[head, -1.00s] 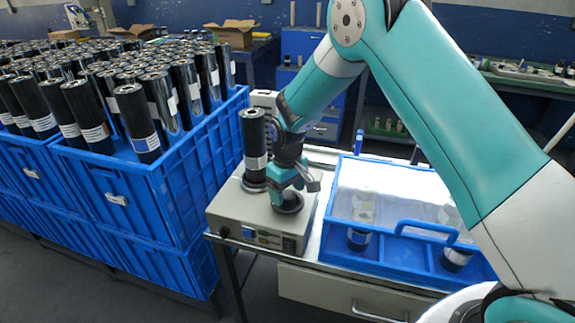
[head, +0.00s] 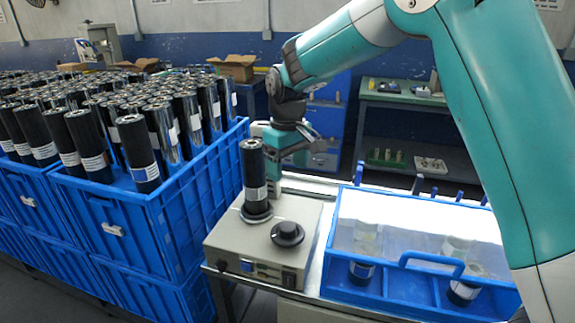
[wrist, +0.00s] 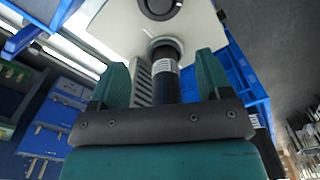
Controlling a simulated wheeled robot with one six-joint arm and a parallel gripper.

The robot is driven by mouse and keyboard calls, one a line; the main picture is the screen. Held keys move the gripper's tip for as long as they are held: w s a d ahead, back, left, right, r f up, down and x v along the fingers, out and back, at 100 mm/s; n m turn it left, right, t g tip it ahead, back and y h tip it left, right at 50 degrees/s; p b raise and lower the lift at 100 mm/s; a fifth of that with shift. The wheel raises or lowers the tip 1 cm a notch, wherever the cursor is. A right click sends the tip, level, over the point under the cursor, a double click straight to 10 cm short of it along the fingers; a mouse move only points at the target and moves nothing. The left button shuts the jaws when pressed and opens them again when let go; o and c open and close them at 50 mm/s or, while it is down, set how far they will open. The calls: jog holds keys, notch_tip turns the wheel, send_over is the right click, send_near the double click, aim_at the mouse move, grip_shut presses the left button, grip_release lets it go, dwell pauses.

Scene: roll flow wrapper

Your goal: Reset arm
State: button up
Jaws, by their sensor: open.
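My gripper (head: 284,165) is raised above the back of the beige machine (head: 234,246), behind the black roll standing upright on it. In the wrist view my gripper (wrist: 160,88) has its two teal fingers spread apart. The black roll (head: 254,178) with a white label stands on the machine's left round seat; it also shows in the wrist view (wrist: 166,68), beyond the jaws and between the fingers in the picture. A black round knob or seat (head: 288,234) at the machine's right is empty. I cannot see the gripper touching anything.
Blue crates (head: 165,215) packed with upright black rolls stand at the left. A blue tray with a clear cover and handle (head: 430,262) sits on the metal table at the right, with jars inside. A green workbench (head: 408,96) stands behind.

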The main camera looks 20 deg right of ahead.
jog(key=shift+s, duration=0.1)
jog(key=s+a+r+n+y, duration=0.1)
jog(key=s+a+r+y, duration=0.1)
jog(key=s, duration=1.3)
jog(key=s+a+r+n+y, duration=0.1)
jog(key=s+a+r+y, duration=0.1)
jog(key=s, duration=1.3)
jog(key=shift+s+a+r, duration=0.3)
jog(key=shift+s+r, duration=0.1)
jog(key=shift+r, duration=0.5)
